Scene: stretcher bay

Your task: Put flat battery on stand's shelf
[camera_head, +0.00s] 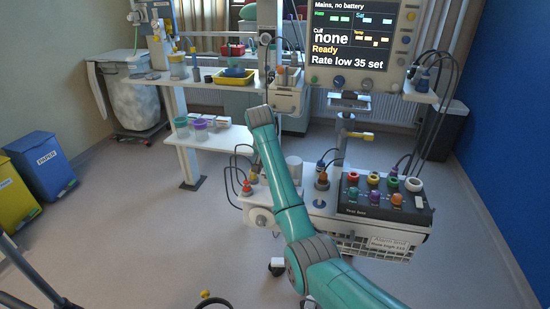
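A wheeled monitor stand (339,140) stands right of centre, its screen (347,37) reading "Mains, no battery". Low on the stand is a wide pale shelf (322,208) that carries a dark test box (385,196) with coloured sockets, and a white cylinder. A small ledge (349,103) sits under the screen. I cannot pick out the flat battery for certain. My teal arm reaches up from the bottom right, in front of the stand's left part. Its visible end is a grey joint; my gripper does not show, nor whatever it may hold.
A white side table (196,82) with a yellow tray (235,77) stands at the back left; tubs stand on its lower shelf (219,137). A white box (285,97) is beside the stand. Blue (40,163) and yellow (14,197) bins are at far left.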

